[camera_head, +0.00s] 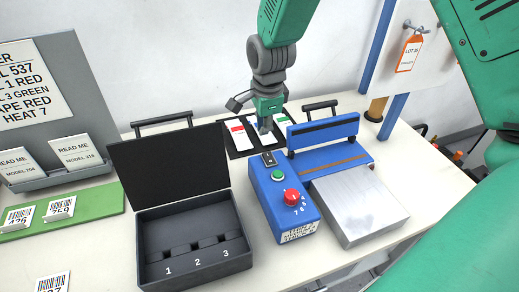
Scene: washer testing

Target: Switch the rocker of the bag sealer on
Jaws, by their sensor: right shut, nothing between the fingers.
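The bag sealer has a blue control box (281,210) at the table's middle and a blue sealing bar (322,131) to its right. A small dark rocker (269,159) sits at the far end of the box; which way it is tipped is too small to tell. A green button (277,175) and a red dial (291,197) are on the same face. My right gripper (264,128) points down, shut and empty, just beyond the rocker in the picture. Whether it touches anything cannot be told. My left gripper is not in view.
An open black case (195,264) with numbered slots stands left of the box. A metal plate (353,205) lies right of it. A black board (239,152) with coloured cards lies behind. A grey sign stand (50,115) and green mat (95,206) are at left.

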